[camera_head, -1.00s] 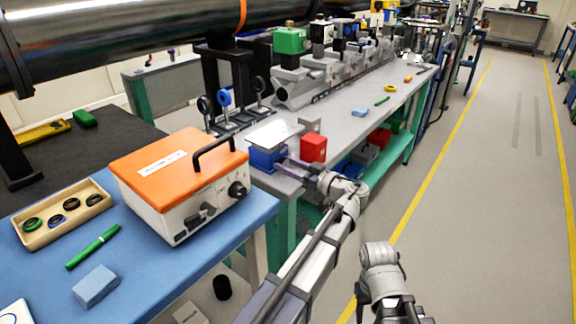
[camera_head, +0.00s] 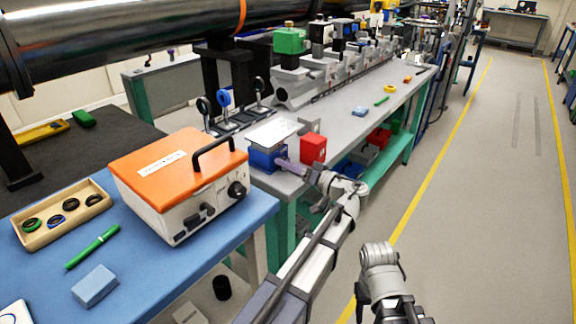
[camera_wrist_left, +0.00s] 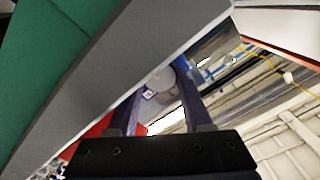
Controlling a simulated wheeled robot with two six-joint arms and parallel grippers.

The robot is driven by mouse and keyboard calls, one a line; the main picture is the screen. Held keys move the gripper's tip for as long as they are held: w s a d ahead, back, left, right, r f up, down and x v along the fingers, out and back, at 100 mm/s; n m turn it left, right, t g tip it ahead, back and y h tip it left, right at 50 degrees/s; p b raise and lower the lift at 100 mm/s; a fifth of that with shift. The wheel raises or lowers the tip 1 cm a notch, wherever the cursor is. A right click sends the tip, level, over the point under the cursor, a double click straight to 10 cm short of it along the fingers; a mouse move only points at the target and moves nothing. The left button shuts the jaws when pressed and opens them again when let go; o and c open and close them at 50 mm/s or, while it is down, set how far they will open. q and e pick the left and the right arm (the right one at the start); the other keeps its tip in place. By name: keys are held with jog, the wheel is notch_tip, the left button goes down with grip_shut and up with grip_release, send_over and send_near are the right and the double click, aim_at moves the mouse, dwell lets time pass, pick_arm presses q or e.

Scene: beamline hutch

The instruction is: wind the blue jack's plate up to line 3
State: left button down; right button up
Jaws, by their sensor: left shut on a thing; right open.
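The blue jack (camera_head: 262,158) stands near the front edge of the grey bench, its bright flat plate (camera_head: 274,132) level above the blue body. My left gripper (camera_head: 287,166) is at the jack's right side, where its knob is mostly hidden in the head view. In the left wrist view, the two fingers (camera_wrist_left: 160,95) are either side of a round grey knob (camera_wrist_left: 159,77), shut on it. No numbered lines are readable, so I cannot tell the plate's height against line 3. My right gripper (camera_head: 361,303) is open and empty over the floor, small in view.
A red block (camera_head: 313,148) stands close to the right of the jack, near my left gripper. An orange-topped instrument case (camera_head: 180,185) is on the blue table to the left. Lens mounts (camera_head: 224,108) stand behind. The aisle at right is clear.

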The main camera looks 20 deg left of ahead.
dwell(0.5)
pick_arm(q)
jog(key=shift+c, duration=1.6)
grip_release()
